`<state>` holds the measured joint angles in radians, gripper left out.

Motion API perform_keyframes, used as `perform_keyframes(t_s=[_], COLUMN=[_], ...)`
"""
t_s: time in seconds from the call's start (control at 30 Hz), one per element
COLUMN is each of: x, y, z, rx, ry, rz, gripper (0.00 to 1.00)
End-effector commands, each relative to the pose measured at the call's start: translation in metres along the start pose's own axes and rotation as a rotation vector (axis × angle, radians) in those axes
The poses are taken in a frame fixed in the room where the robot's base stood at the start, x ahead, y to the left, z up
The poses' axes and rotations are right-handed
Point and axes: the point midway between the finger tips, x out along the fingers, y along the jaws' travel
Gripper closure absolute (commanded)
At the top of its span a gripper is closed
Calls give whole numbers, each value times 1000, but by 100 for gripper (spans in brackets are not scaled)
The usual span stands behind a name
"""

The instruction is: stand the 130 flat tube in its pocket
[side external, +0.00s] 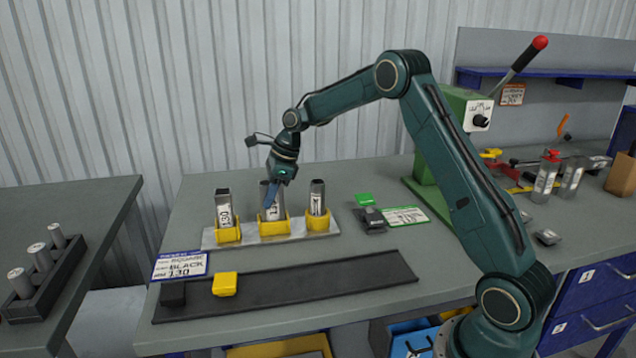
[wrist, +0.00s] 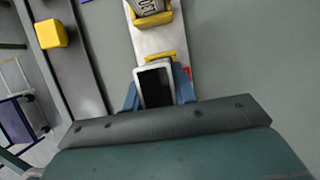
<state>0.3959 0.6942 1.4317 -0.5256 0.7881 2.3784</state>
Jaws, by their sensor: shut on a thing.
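The flat tube (side external: 267,205) is upright at the middle yellow pocket (side external: 272,228) of a pale plate. Its white label is partly covered by my gripper, so I cannot read the full number. My gripper (side external: 272,196) is shut on its upper part from above. In the wrist view my blue fingers (wrist: 157,90) press on both sides of the flat tube (wrist: 154,84), whose open dark end faces the camera. The pocket's front wall hides the tube's lower end; I cannot tell if it touches the bottom.
Labelled tubes stand in the left pocket (side external: 227,235) and right pocket (side external: 318,222), close on both sides. A dark runout channel (side external: 310,285) with a yellow block (side external: 224,284) lies in front. A green press (side external: 455,140) stands right. Bare table lies between plate and channel.

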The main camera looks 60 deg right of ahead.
Motion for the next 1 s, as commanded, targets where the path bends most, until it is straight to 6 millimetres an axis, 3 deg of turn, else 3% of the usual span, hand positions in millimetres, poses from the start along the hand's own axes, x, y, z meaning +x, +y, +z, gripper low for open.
perform_keyframes(t_s=[0.67,0.7,0.8,1.0], x=[11,11,10,11], y=[0,0,0,0], z=[-4,-4,-4,-4], rx=[0,-1,-1,0], ry=[0,0,0,0], rz=[-1,-1,-1,-1], gripper=[100,69,49,47])
